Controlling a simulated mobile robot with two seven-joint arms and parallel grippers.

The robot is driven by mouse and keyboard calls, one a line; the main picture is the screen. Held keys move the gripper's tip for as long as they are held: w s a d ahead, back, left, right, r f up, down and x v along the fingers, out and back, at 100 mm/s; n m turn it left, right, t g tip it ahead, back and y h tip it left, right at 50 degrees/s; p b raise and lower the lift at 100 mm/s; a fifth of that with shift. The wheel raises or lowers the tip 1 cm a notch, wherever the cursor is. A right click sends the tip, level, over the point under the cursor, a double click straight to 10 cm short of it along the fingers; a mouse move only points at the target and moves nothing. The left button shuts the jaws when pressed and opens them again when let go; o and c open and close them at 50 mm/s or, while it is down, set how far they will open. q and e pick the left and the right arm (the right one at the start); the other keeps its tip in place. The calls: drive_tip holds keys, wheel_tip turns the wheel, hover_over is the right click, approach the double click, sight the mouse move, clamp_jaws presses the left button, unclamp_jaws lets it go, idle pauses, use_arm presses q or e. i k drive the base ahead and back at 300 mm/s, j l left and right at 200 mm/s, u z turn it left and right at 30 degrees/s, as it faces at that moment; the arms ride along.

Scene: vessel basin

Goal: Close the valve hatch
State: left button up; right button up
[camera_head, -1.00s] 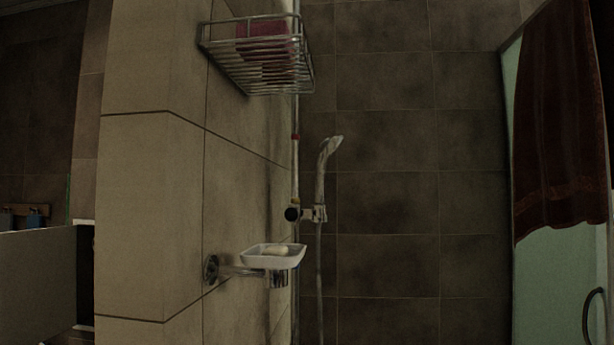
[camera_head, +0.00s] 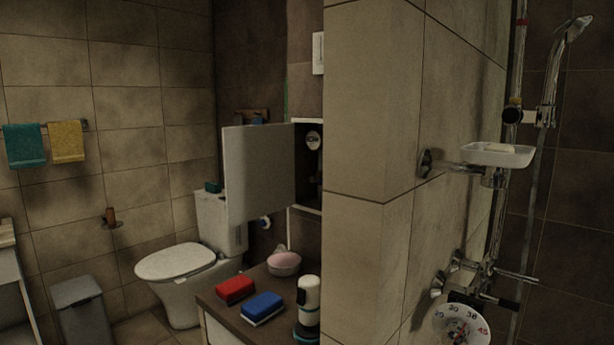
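The valve hatch (camera_head: 260,178) is a pale flat door standing open, swung out to the left of a white-framed recess (camera_head: 309,205) in the wall. Inside the dark recess a round pale meter or valve part (camera_head: 312,140) shows. The tiled wall corner at right stands close to the recess. Neither of my grippers can be made out, and nothing is seen touching the hatch.
A toilet (camera_head: 180,262) stands behind. The tiled corner (camera_head: 375,180) juts out at right.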

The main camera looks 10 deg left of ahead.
sight(259, 160)
drive_tip(key=i+j+z, duration=0.1)
drive_tip(key=j+z, duration=0.15)
drive_tip(key=z, duration=0.15)
drive_tip(key=j+z, duration=0.35)
drive_tip(key=i+j+z, duration=0.1)
drive_tip(key=j+z, duration=0.25)
drive_tip(key=j, duration=0.35)
drive_tip(key=j+z, duration=0.15)
drive_tip(key=j, duration=0.6)
drive_tip(key=k+j+z, duration=0.2)
drive_tip(key=j, duration=1.3)
drive_tip(key=k+j, duration=0.1)
drive_tip(key=j, duration=0.65)
